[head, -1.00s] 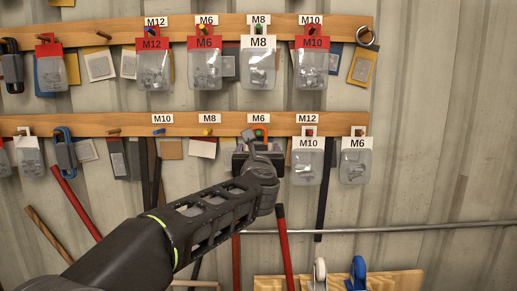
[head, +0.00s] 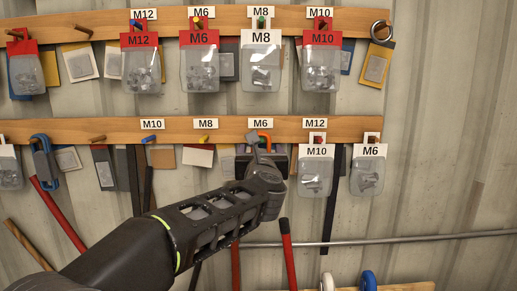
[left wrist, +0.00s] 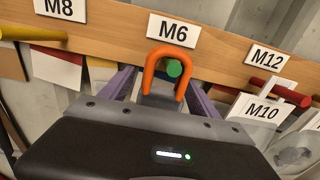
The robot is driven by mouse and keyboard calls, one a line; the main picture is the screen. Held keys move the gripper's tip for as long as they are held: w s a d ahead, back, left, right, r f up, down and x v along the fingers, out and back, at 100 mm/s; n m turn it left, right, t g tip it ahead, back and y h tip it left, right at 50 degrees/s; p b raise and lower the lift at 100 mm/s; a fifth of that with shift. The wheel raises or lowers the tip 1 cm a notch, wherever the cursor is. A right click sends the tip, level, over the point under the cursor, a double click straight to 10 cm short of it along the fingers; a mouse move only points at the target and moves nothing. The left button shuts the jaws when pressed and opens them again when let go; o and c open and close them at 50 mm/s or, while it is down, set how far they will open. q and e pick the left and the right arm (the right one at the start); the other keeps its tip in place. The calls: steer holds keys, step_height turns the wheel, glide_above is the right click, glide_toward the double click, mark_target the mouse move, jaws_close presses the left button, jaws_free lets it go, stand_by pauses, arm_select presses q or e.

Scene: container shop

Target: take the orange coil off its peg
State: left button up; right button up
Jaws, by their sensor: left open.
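The orange coil (head: 268,138) hangs at the lower board under the M6 label (head: 260,123). In the left wrist view the coil (left wrist: 151,72) is an upright orange loop around a green peg (left wrist: 174,68). My left gripper (head: 262,160) is just below and in front of it, open. In the left wrist view its purple fingers (left wrist: 160,97) stand on either side of the coil, apart from it. The coil's lower part is hidden behind the gripper body. My right gripper is not in view.
A bag labelled M10 (head: 315,175) hangs close to the right of my left gripper, on a red peg (left wrist: 280,92). A bag labelled M6 (head: 368,172) hangs further right. Several bags hang on the upper board (head: 225,14). A yellow peg (head: 203,138) to the left holds no bag.

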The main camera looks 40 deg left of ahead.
arm_select(q)
steer(key=shift+w+a, duration=0.1)
steer(key=shift+w, duration=0.1)
steer(key=shift+s+r, duration=0.1)
steer(key=shift+c, duration=0.4)
jaws_close()
steer(key=shift+r, duration=0.45)
